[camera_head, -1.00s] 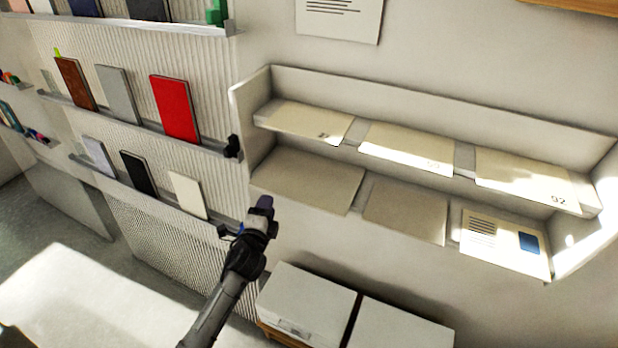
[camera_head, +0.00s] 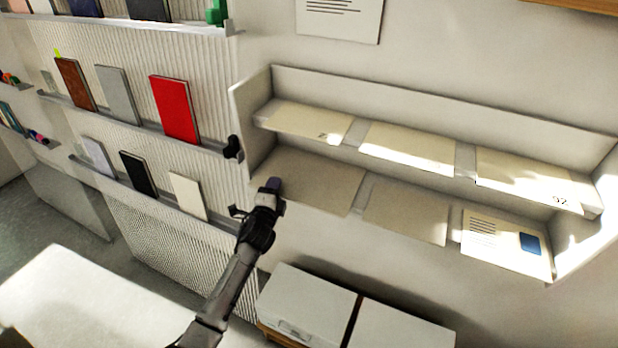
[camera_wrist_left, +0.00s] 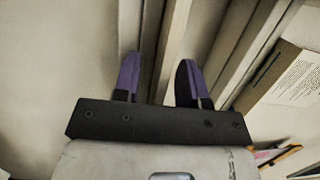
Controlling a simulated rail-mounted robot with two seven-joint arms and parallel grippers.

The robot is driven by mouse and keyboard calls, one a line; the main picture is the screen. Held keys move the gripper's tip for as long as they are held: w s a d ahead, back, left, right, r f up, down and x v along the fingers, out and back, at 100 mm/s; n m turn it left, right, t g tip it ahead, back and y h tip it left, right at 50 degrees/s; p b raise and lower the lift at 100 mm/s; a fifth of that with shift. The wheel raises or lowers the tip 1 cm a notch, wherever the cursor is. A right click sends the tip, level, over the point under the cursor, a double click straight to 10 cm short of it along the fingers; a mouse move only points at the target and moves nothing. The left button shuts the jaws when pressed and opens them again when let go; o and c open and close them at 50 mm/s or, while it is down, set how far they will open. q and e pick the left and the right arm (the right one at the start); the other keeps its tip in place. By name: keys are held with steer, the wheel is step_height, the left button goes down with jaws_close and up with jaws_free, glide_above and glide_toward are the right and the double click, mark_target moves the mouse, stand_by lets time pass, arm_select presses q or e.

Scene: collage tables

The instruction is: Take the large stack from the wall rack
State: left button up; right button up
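The white wall rack (camera_head: 400,95) has two shelves of paper stacks. A large plain tan stack (camera_head: 318,183) lies at the left of the lower shelf. A smaller tan stack (camera_head: 405,213) lies beside it, and a printed sheet with a blue block (camera_head: 505,243) lies at the right end. My left gripper (camera_head: 272,186) is at the front left corner of the large stack and covers part of it. In the left wrist view, its purple fingers (camera_wrist_left: 159,82) are apart. A pale edge runs between and beyond them; I cannot tell whether it is stack or shelf. My right gripper is not in view.
Several stacks (camera_head: 408,149) lie on the upper shelf. A ribbed panel with ledges holding a red book (camera_head: 175,108) and other books stands at the left. White boxes (camera_head: 306,305) sit below the rack. A pale table (camera_head: 85,300) is at lower left.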

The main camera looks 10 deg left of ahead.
arm_select(q)
jaws_close()
stand_by(0.3)
steer(key=shift+r, duration=0.1)
